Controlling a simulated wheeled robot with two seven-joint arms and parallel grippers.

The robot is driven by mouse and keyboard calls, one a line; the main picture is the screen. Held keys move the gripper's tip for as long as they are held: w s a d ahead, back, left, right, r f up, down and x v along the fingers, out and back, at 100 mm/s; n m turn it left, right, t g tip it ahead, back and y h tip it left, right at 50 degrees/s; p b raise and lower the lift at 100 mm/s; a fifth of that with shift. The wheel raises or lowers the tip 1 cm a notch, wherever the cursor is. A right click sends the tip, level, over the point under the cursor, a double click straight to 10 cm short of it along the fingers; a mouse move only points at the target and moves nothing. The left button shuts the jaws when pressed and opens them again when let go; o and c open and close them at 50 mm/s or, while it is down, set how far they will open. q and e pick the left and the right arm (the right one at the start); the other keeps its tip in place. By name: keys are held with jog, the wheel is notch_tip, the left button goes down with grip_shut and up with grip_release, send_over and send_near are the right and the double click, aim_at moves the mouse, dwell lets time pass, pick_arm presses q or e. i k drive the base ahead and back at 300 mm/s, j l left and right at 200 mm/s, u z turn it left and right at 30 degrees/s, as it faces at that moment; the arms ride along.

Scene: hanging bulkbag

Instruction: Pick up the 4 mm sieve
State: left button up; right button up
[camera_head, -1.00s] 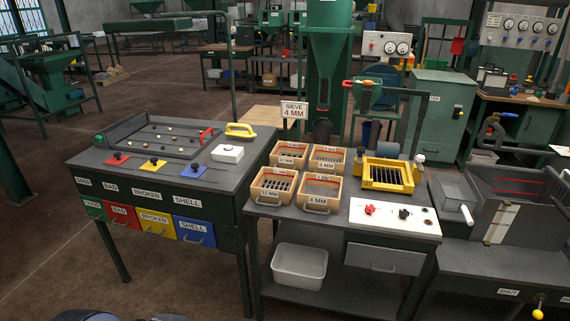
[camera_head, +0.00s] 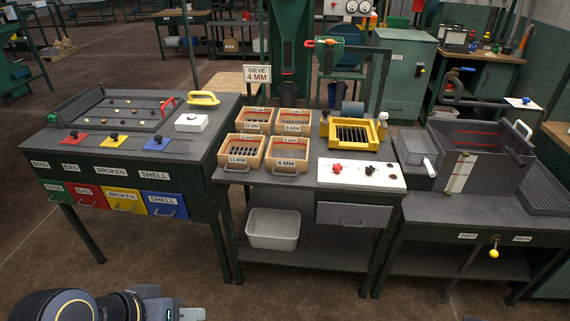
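The 4 mm sieve (camera_head: 288,163) is a wooden-framed square tray with a dark mesh, a "4 MM" label and a metal handle on its front. It sits at the front right of a group of several similar sieves on the middle bench. A sign (camera_head: 257,75) behind them reads "SIEVE 4 MM". Part of my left arm and gripper (camera_head: 165,307) shows at the bottom left, low in front of the benches and well away from the sieve. My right gripper is out of view.
A yellow-framed grid (camera_head: 353,146) and a white switch panel (camera_head: 361,174) are to the right. A white bin (camera_head: 273,229) is on the lower shelf. Floor before the benches is clear.

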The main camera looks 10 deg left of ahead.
aim_at(286, 154)
jog(key=i+j+u, duration=0.1)
jog(key=i+u, duration=0.15)
jog(key=i, duration=0.45)
jog(key=i+u, duration=0.3)
jog(key=i, duration=0.45)
